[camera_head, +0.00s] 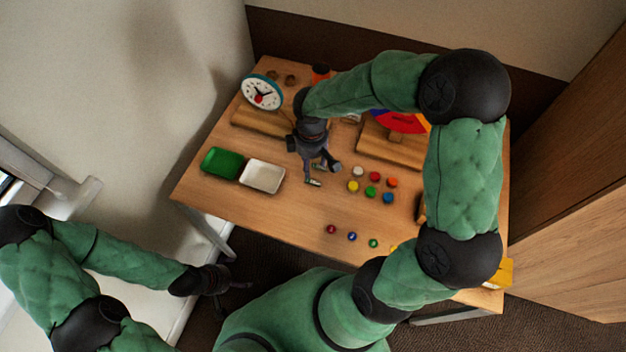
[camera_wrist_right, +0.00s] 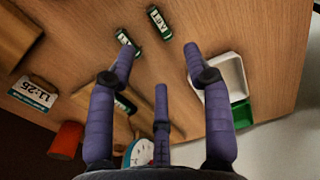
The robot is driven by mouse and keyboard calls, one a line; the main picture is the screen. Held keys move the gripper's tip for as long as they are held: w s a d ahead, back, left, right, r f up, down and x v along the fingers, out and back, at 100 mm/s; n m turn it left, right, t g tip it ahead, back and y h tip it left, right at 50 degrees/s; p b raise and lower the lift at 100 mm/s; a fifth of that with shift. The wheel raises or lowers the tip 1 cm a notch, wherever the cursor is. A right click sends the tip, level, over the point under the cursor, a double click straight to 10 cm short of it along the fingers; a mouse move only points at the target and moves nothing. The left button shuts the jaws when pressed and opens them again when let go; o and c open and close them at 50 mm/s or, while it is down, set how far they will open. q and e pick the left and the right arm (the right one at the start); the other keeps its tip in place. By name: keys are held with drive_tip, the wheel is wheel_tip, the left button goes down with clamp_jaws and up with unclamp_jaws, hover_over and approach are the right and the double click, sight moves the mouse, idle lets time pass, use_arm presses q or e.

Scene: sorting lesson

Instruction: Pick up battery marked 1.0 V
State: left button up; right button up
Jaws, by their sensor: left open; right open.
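Several small green-and-white batteries lie on the table. In the right wrist view one battery (camera_wrist_right: 159,23) lies beyond the fingers, a second (camera_wrist_right: 125,38) is at the left fingertip, and others are partly hidden behind the fingers. One battery (camera_head: 313,182) also shows in the head view below the gripper. Their markings are too small to read. My right gripper (camera_head: 322,171) is open and empty above the batteries; its spread fingers show in the right wrist view (camera_wrist_right: 160,55). My left gripper (camera_head: 238,286) is open and empty, low at the left, off the table's front edge.
A green tray (camera_head: 221,162) and a white tray (camera_head: 262,188) stand left of the right gripper. Several coloured caps (camera_head: 373,177) lie to its right. A toy clock (camera_head: 262,92) and a wooden block (camera_head: 262,122) stand behind.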

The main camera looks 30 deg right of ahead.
sight(313, 180)
wheel_tip(313, 180, down, 3)
drive_tip(key=shift+w+d+f+b, duration=0.1)
drive_tip(key=shift+b, duration=0.35)
drive_tip(key=f+b, duration=0.2)
drive_tip(key=f, duration=0.1)
drive_tip(key=f+b, duration=0.1)
drive_tip(key=f, duration=0.1)
drive_tip(key=shift+s+d, duration=0.1)
drive_tip(key=shift+s, duration=0.25)
drive_tip(key=shift+c, duration=0.9)
drive_tip(key=c, duration=0.8)
